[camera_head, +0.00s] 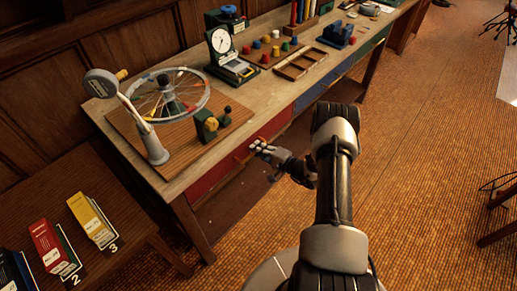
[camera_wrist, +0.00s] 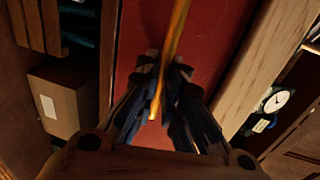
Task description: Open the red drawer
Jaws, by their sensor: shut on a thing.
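The red drawer (camera_head: 211,176) is in the front of the long wooden bench, at the near left end. Its front looks about flush with the bench and shows no clear gap. Its red face also fills the middle of the wrist view (camera_wrist: 215,45). The drawer's orange bar handle (camera_wrist: 179,25) runs between my fingers in the wrist view. My gripper (camera_head: 262,149) is at the handle in the head view, and in the wrist view its fingers (camera_wrist: 163,80) are shut around the bar. The fingers hide part of the handle.
A blue drawer (camera_head: 309,96) is farther along the bench (camera_head: 272,98). A spoked wheel device (camera_head: 168,95) and a dial gauge (camera_head: 221,42) stand on top. A low side table (camera_head: 120,205) with several books is at the left. Open floor (camera_head: 420,140) lies to the right.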

